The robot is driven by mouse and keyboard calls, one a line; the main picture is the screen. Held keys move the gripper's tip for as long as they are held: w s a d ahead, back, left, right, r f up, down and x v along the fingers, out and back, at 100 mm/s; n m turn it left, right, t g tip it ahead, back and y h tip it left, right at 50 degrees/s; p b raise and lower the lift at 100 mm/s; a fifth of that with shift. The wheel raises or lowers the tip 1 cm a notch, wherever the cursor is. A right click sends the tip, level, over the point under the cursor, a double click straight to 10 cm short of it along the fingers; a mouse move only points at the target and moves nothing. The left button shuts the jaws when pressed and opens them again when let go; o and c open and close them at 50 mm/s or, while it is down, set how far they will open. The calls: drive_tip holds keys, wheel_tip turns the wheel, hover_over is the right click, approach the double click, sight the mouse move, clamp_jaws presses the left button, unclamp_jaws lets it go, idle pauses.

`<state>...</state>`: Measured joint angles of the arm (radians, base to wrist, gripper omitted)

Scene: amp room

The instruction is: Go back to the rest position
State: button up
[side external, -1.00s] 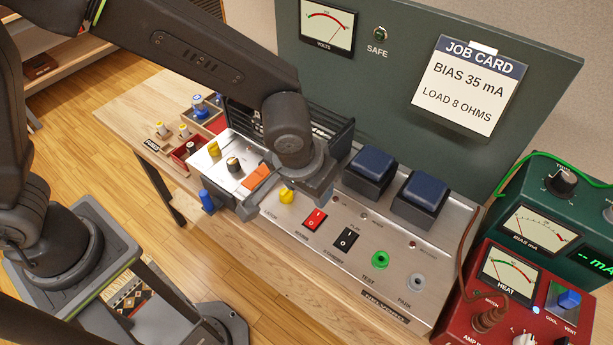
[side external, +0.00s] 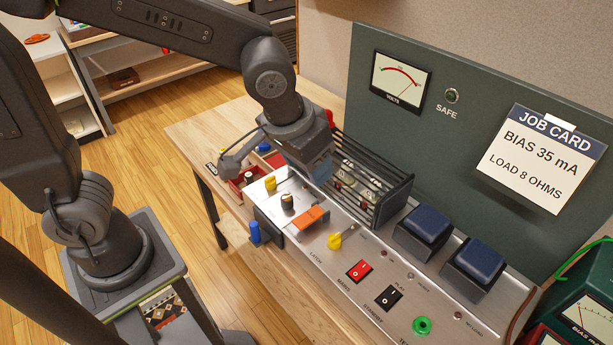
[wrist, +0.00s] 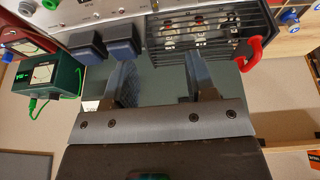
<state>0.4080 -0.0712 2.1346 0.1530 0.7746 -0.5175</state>
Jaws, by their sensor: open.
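My gripper (side external: 318,165) is above the back of the silver amp chassis (side external: 300,262), beside the black wire cage over the tubes (side external: 385,207). In the wrist view my gripper (wrist: 162,85) shows two fingers spread apart with nothing between them. The cage (wrist: 160,48) and the two blue-topped blocks (wrist: 122,40) lie beyond the fingers there.
A dark green panel with a job card (side external: 540,160) and a volts meter (side external: 400,78) stands behind the chassis. A green meter box (side external: 585,310) is at the right. A red parts tray (side external: 238,187) is at the bench's left. A red handle (wrist: 250,52) is beside the cage.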

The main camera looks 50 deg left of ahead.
drive_tip(key=s+a+r+t, duration=0.1)
drive_tip(key=s+a+r, duration=0.3)
drive_tip(key=s+a, duration=0.6)
drive_tip(key=shift+s+a+r+t, duration=0.3)
drive_tip(key=shift+a+r+t, duration=0.1)
drive_tip(key=shift+a, duration=0.5)
